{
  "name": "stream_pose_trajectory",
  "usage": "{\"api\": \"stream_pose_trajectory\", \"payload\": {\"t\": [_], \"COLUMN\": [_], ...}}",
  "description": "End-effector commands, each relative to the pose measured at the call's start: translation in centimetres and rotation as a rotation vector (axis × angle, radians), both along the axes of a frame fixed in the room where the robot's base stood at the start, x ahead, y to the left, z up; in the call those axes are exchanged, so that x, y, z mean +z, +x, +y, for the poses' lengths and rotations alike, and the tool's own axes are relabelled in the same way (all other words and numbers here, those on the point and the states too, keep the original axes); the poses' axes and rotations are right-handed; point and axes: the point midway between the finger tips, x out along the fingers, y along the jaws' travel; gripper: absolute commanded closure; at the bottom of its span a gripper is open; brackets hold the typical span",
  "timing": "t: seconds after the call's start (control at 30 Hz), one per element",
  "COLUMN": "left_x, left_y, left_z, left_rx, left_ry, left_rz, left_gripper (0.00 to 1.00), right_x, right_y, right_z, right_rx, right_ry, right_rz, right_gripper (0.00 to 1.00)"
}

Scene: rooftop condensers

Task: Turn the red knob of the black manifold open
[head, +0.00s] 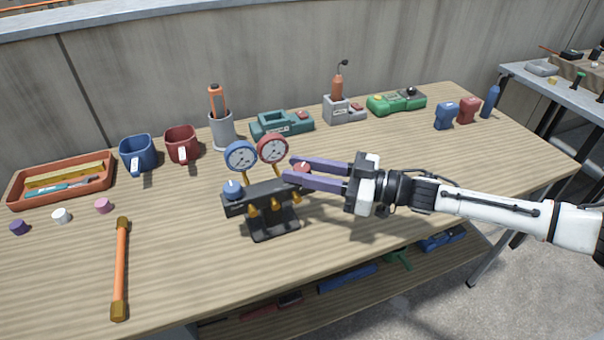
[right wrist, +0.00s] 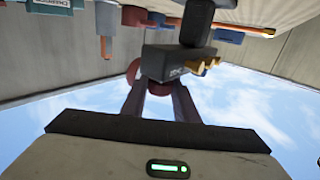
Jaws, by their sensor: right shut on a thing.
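The black manifold (head: 262,197) stands upright on the wooden table on a black base, with a blue gauge (head: 241,156) and a red gauge (head: 272,149) above it. Its blue knob (head: 232,188) is at the left end and its red knob (head: 301,167) at the right end. Brass fittings hang from its front. My right gripper (head: 297,175) comes in from the right, its purple fingers shut on the red knob, which they partly hide. In the right wrist view the fingers (right wrist: 158,100) reach the manifold body (right wrist: 172,62). My left gripper is not in view.
An orange-handled bar (head: 121,268) lies front left, near several small coloured caps. A terracotta tray (head: 62,181), a blue mug (head: 138,153), a red mug (head: 182,144) and a grey cup (head: 222,131) stand behind. The table right of the manifold, under my arm, is clear.

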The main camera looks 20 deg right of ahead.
Motion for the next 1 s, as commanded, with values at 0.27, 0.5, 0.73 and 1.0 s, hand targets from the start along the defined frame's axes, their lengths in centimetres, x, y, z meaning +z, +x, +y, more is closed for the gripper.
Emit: {"api": "stream_pose_trajectory", "payload": {"t": [0.27,0.5,0.73,1.0], "left_x": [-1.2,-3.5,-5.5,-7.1], "left_y": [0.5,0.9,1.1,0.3], "left_z": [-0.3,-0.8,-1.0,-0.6], "left_rx": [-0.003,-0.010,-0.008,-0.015], "left_ry": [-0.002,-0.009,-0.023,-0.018], "left_rz": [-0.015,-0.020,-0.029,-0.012], "left_gripper": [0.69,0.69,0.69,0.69], "right_x": [-0.3,-0.7,-0.5,-0.1], "right_y": [0.3,0.2,0.1,0.0], "right_z": [0.0,0.2,0.3,0.3], "right_rx": [0.248,0.452,0.595,0.682], "right_ry": [-0.003,-0.001,0.002,0.003], "right_rz": [-0.006,-0.003,-0.002,-0.003], "right_gripper": [0.95,0.95,0.95,0.95]}}
